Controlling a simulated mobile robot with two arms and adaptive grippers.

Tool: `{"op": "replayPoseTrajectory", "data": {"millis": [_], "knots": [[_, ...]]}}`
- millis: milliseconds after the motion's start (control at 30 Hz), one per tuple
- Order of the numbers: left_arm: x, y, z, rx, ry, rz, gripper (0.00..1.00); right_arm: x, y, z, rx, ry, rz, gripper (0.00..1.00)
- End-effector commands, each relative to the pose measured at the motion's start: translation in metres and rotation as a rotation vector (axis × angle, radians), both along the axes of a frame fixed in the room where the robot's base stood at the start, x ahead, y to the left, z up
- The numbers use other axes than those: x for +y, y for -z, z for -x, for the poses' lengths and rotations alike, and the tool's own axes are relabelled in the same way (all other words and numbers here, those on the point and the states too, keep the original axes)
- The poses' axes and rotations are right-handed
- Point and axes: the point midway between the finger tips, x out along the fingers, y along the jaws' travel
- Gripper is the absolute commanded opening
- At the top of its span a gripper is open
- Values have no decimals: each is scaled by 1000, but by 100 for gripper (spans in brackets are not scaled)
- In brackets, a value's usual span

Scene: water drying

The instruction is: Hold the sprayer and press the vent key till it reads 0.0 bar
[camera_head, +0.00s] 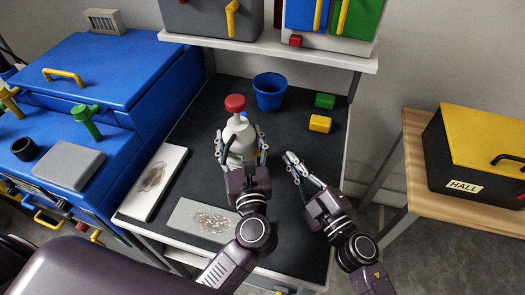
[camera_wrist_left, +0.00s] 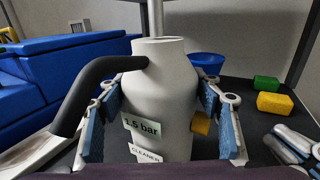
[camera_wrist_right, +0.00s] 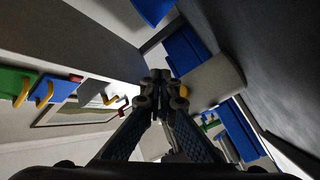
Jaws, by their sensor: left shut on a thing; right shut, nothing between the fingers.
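The sprayer (camera_head: 239,133) is a pale bottle with a red knob on top, upright on the dark table. My left gripper (camera_head: 240,150) is shut around its body, one blue-padded finger on each side. In the left wrist view the sprayer (camera_wrist_left: 162,95) shows a black curved handle or spout (camera_wrist_left: 90,88), a "CLEANER" label and a display (camera_wrist_left: 141,125) that seems to read 1.5 bar. I cannot make out the vent key. My right gripper (camera_head: 292,160) is shut and empty, to the right of the sprayer and apart from it.
A blue bucket (camera_head: 270,92) stands behind the sprayer. Green (camera_head: 325,101) and yellow (camera_head: 320,123) blocks lie at the right. Two stained panels (camera_head: 153,183) (camera_head: 185,216) lie at the left and front. A shelf (camera_head: 270,48) overhangs the back. The table's right front is clear.

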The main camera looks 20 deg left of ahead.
Motion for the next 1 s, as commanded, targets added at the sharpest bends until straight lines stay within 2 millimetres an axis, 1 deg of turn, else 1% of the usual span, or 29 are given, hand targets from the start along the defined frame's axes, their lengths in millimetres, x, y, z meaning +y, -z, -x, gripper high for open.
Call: {"op": "replayPoseTrajectory", "data": {"millis": [33, 100, 200, 333, 500, 1000], "knots": [[0, 0, 0, 0, 0, 1, 17, 8, -1, 0, 0, 0, -2, 0], [0, 0, 0, 0, 0, 1, 17, 17, 0, 0, 0, -2, -2, 0], [0, 0, 0, 0, 0, 1, 17, 28, -1, 0, 0, 0, -2, 0], [0, 0, 0, 0, 0, 1, 17, 36, 0, 0, 1, 0, -1, 0], [0, 0, 0, 0, 0, 1, 17, 41, 0, 0, 1, -1, 1, 0], [0, 0, 0, 0, 0, 1, 17, 40, 0, 0, 1, -1, 1, 0]]}}
